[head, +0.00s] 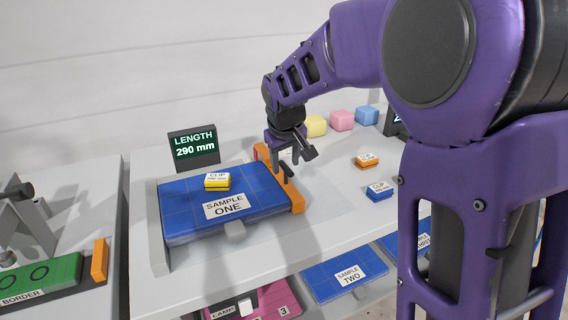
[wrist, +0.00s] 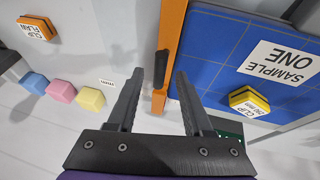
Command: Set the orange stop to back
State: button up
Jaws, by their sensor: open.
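The orange stop (head: 297,199) is a long bar along the right edge of the blue SAMPLE ONE pad (head: 187,216) in the head view. In the wrist view the orange stop (wrist: 173,29) runs up the middle, with a dark handle (wrist: 162,66) on its side. My gripper (head: 287,172) is over the bar and hides part of it. In the wrist view my gripper (wrist: 158,78) is open, with one finger on each side of the dark handle. I cannot tell whether either finger touches it.
A LENGTH display (head: 194,148) reading 290 mm stands behind the pad. A yellow clip (head: 217,182) lies on the pad. An orange clip (head: 367,160) and a blue clip (head: 379,191) lie to the right. Yellow, pink (head: 342,120) and blue blocks stand at the back.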

aim_at(286, 166)
jog(key=shift+x, duration=1.7)
grip_shut()
